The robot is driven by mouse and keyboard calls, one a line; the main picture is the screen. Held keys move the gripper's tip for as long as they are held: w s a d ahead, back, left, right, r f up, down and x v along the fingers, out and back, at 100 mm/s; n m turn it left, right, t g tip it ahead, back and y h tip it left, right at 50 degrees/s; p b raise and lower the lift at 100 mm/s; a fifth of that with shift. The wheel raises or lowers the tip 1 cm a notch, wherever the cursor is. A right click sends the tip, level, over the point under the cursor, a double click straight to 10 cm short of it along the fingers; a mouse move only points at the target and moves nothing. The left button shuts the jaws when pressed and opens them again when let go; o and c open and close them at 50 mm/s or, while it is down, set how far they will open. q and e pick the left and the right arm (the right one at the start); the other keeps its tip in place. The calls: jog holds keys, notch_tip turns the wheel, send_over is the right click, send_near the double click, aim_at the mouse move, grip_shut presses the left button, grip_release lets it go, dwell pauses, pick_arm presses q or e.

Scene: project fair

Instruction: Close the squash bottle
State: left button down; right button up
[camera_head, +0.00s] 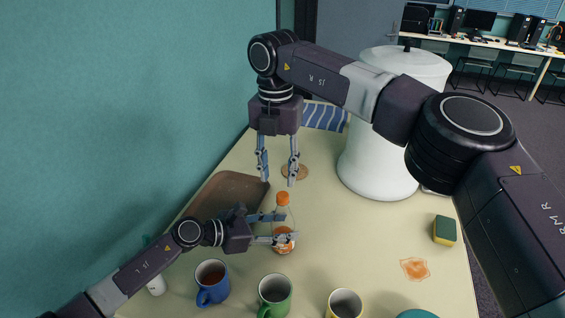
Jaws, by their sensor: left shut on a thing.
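The squash bottle (283,241) is clear with orange drink low inside and stands upright on the table. An orange cap (282,198) sits at the top of its neck; I cannot tell how tightly. My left gripper (290,227) comes in from the left and is shut on the bottle's body, its fingers partly covering it. My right gripper (278,183) points straight down with its fingers apart and empty. Its tips appear just above the cap in the picture; the exact gap is unclear.
A brown tray (222,190) lies left of the bottle, a round coaster (296,171) behind it. A blue mug (211,285), green mug (274,293) and yellow mug (345,304) stand in front. A white dispenser (375,160), sponge (444,230) and orange spill (415,268) are to the right.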

aim_at(283, 194)
jog(key=n, duration=0.5)
jog(key=shift+d+r+n, duration=0.1)
jog(key=shift+r+n, duration=0.15)
jog(key=shift+n, duration=0.05)
jog(key=n, duration=0.3)
jog(key=shift+w+d+r, duration=0.1)
jog(key=shift+r, duration=0.05)
jog(key=n, duration=0.5)
jog(key=shift+w+d+r+n, duration=0.1)
jog(key=shift+d+r+n, duration=0.1)
jog(key=shift+r+n, duration=0.1)
jog(key=n, duration=0.3)
jog(key=shift+w+d+r+n, duration=0.1)
jog(key=shift+d+r+n, duration=0.1)
jog(key=shift+n, duration=0.1)
jog(key=shift+f, duration=0.1)
jog(key=shift+f, duration=3.95)
jog(key=shift+c, duration=0.2)
